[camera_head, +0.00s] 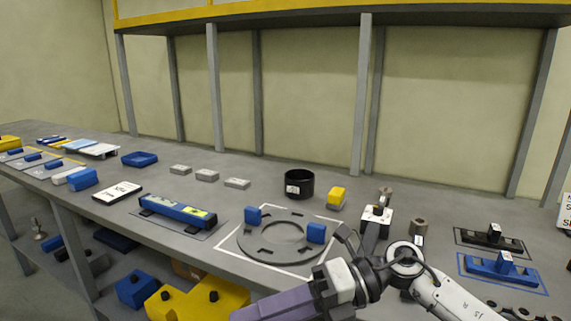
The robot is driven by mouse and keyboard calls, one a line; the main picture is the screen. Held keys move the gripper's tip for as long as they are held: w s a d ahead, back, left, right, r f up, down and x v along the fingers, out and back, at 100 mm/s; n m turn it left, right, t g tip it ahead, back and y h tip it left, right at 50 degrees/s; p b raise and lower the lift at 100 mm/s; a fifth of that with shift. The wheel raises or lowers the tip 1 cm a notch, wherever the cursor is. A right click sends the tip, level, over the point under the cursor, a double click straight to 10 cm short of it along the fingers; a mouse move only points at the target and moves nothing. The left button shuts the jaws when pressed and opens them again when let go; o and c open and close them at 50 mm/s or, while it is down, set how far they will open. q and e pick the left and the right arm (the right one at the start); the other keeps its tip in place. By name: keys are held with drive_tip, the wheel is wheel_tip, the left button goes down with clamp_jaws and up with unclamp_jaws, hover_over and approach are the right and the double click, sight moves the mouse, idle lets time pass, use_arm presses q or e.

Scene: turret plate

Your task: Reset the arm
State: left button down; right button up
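My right arm comes in from the bottom right, with a white link and a purple link, and bends over the front edge of the table. Dark finger-like parts of my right gripper (358,240) show just right of the turret plate; whether they are open or shut is unclear. The turret plate (270,253), a grey slotted ring, lies flat inside a white square outline. Two blue blocks (254,214) (316,233) stand on its rim at left and right. A white block with a black dot (377,216) sits beside my gripper; contact cannot be told. My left gripper is not in view.
A blue bar (177,211) lies to the left. Blue and black fixtures (503,268) are at right. Posts rise along the back edge.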

drive_tip(key=w+d+f+m+t+h, duration=0.25)
drive_tip(key=d+f+m+t, duration=0.2)
drive_tip(key=m+t, duration=0.75)
drive_tip(key=w+d+f+m+t+h, duration=0.1)
drive_tip(key=w+d+f+m+t, duration=0.45)
drive_tip(key=m, duration=1.05)
drive_tip(key=s+d+f+m+h, duration=0.3)
drive_tip(key=s+f+m, duration=0.15)
drive_tip(key=f, duration=0.35)
drive_tip(key=s+d+f+m+h, duration=0.35)
drive_tip(key=s+f, duration=0.25)
drive_tip(key=f, duration=0.2)
drive_tip(key=s+d+f+m+g+h, duration=0.1)
drive_tip(key=s+d+f+m+g, duration=0.1)
drive_tip(key=s+f, duration=0.3)
drive_tip(key=s+d+f+m+g+h, duration=0.1)
drive_tip(key=s+d+f+m+g, duration=0.1)
drive_tip(key=s+f, duration=0.3)
drive_tip(key=s+g, duration=0.1)
drive_tip(key=s, duration=0.2)
drive_tip(key=shift+s+d+f+m+g, duration=0.2)
drive_tip(key=shift+s+f+m+g, duration=0.05)
drive_tip(key=shift+f+m+g, duration=0.15)
